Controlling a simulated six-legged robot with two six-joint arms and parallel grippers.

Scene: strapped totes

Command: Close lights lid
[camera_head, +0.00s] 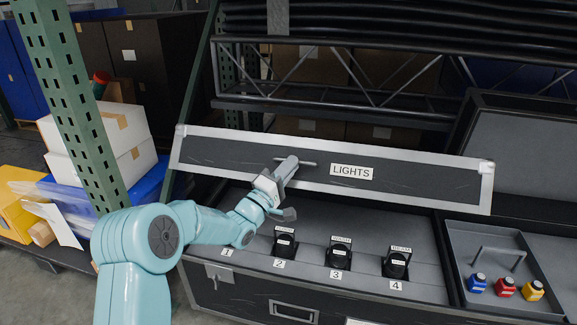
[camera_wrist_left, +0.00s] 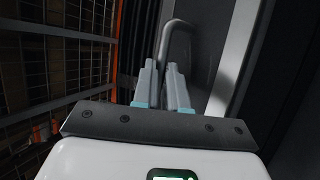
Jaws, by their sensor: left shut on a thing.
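The lights lid (camera_head: 400,178) is a dark panel with a pale metal frame and a "LIGHTS" label, raised and tilted open over its case. My left gripper (camera_head: 290,164) is at the lid's bar handle (camera_head: 308,164), left of the label, and is shut on it. In the left wrist view, the gripper (camera_wrist_left: 166,75) has its fingers close together around the grey handle (camera_wrist_left: 178,28). The case (camera_head: 245,285) below is open, with black lights (camera_head: 340,255) standing by numbers 2, 3 and 4. No light shows by number 1. My right gripper is not in view.
A grey tray (camera_head: 455,240) with a handle and blue, red and yellow items lies to the right, beside another raised lid (camera_head: 520,150). A green perforated rack post (camera_head: 70,100) stands at left. Black trusses (camera_head: 350,75) are behind the lid.

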